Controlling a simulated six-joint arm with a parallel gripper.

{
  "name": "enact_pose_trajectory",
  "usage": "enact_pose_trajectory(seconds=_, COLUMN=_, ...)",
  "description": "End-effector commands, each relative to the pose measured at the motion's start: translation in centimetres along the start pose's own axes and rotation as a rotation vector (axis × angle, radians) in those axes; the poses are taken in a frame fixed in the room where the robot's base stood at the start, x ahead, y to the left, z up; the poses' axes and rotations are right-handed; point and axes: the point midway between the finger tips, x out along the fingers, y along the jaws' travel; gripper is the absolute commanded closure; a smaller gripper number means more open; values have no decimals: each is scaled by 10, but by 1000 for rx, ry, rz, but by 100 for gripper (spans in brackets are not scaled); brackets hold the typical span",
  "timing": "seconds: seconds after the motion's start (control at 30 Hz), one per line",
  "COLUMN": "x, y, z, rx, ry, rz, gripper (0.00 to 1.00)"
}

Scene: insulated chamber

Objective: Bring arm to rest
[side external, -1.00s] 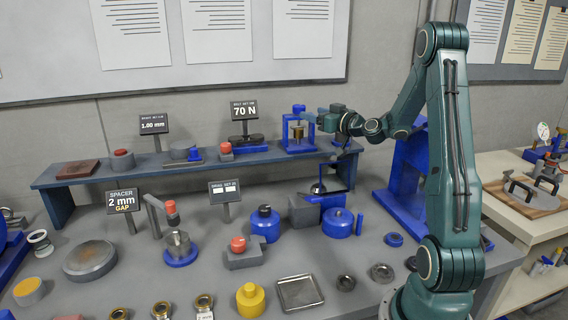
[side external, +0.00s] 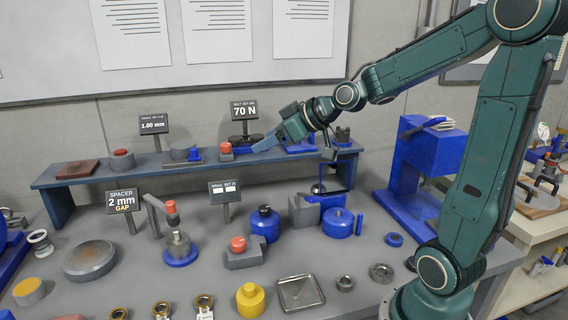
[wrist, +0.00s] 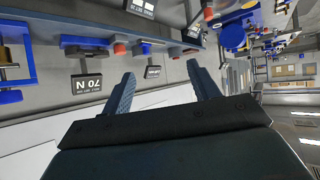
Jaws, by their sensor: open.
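My gripper (side external: 262,146) is in front of the raised shelf (side external: 90,179), pointing left and slightly down. It lies below the 70 N sign (side external: 244,110) in the side view. In the wrist view my gripper (wrist: 160,69) has its two blue-grey fingers spread wide, with nothing between them. The wrist picture is turned over, with the 70 N sign (wrist: 87,83) left of the fingers. My gripper and wrist hide most of a blue frame on the shelf in the side view; this blue frame (wrist: 29,52) shows at the wrist view's left edge.
The bench below holds a blue canister (side external: 265,224), a yellow weight (side external: 250,299), a metal tray (side external: 300,308) and several other parts. A tall blue stand (side external: 428,160) is right of the shelf, below my forearm. Paper sheets hang on the wall board behind.

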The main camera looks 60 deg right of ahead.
Motion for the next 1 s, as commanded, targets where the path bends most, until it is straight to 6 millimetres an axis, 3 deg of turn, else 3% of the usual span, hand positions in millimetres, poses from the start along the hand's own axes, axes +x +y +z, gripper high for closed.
enact_pose_trajectory(seconds=0.03, x=-8, y=-16, z=2, rx=-11, ry=-31, rz=-11, gripper=40)
enact_pose_trajectory(seconds=0.2, x=-34, y=-55, z=19, rx=-13, ry=-151, rz=-24, gripper=40)
enact_pose_trajectory(seconds=0.5, x=-92, y=-102, z=61, rx=27, ry=-333, rz=2, gripper=40)
enact_pose_trajectory(seconds=0.8, x=-147, y=-123, z=106, rx=109, ry=-465, rz=46, gripper=40)
enact_pose_trajectory(seconds=1.0, x=-162, y=-126, z=121, rx=143, ry=-503, rz=61, gripper=40)
